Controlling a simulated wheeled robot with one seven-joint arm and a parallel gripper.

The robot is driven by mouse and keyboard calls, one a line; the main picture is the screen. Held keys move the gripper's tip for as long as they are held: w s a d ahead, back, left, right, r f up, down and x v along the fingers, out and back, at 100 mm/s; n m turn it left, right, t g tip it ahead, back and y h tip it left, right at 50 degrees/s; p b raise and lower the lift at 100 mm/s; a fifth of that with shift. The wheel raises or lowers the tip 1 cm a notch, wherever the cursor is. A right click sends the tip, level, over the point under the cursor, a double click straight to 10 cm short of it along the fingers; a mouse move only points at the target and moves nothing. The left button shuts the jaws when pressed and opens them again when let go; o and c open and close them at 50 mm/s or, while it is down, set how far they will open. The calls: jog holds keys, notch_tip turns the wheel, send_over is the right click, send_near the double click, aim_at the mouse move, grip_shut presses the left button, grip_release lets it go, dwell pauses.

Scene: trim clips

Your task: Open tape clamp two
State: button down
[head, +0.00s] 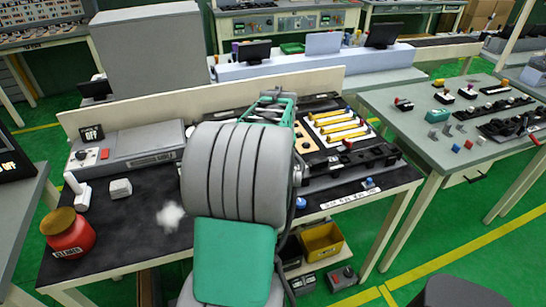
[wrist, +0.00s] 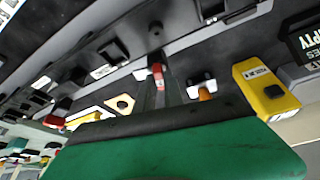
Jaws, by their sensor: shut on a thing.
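In the wrist view my gripper (wrist: 158,82) reaches out from its dark palm and green body with its narrow fingers close together. They are shut on a small red lever (wrist: 157,70) with a pale mark, beside a grey rail with dark fixtures. An orange-tipped piece (wrist: 205,94) in a white bracket stands just right of the fingers. I cannot read which clamp is number two. In the head view my arm's large grey wrist hides the gripper. The dark clamp rail (head: 350,166) shows at the right of the black-topped bench.
A yellow labelled box (wrist: 266,90) stands right of the gripper. In the head view, yellow bars (head: 338,127) lie at the back right of the bench, a grey box (head: 130,148) at the back left, and a red jar (head: 70,235) at the front left.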

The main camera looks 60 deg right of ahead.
dwell(0.3)
jog(key=c, duration=1.4)
grip_release()
jog(key=shift+c, duration=0.2)
jog(key=v, duration=0.8)
jog(key=shift+b, duration=0.45)
jog(key=shift+d, duration=0.1)
